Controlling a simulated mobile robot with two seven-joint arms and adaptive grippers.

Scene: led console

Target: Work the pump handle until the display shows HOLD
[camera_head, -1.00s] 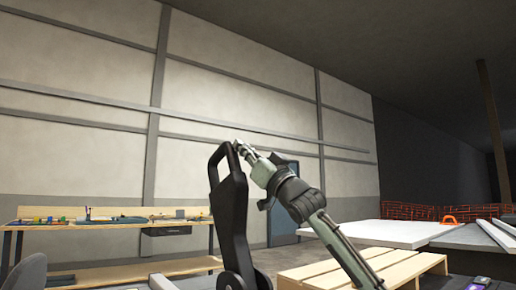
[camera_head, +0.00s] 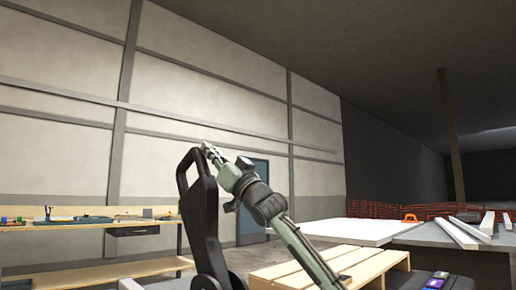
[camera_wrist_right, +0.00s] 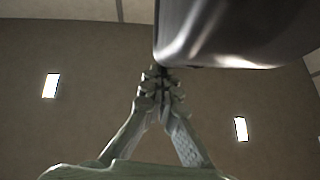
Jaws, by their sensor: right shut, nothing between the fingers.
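The pump handle (camera_head: 203,225) is a black upright lever with a looped grip at its top, left of centre in the head view. My right gripper (camera_head: 209,153) is at the top of the loop, on its right side. Its fingers are shut and hold nothing. In the right wrist view, the closed fingertips (camera_wrist_right: 162,85) are just below a dark glossy surface, probably the handle; I cannot tell whether they touch it. A small device with a purple face (camera_head: 434,283) shows at the bottom right; no text is readable. My left gripper is not in view.
A wooden workbench (camera_head: 90,222) with small tools stands along the wall at left. A slatted wooden pallet (camera_head: 310,275) is right of the handle. A white-topped table (camera_head: 360,231) and orange mesh fencing (camera_head: 385,209) lie behind at right.

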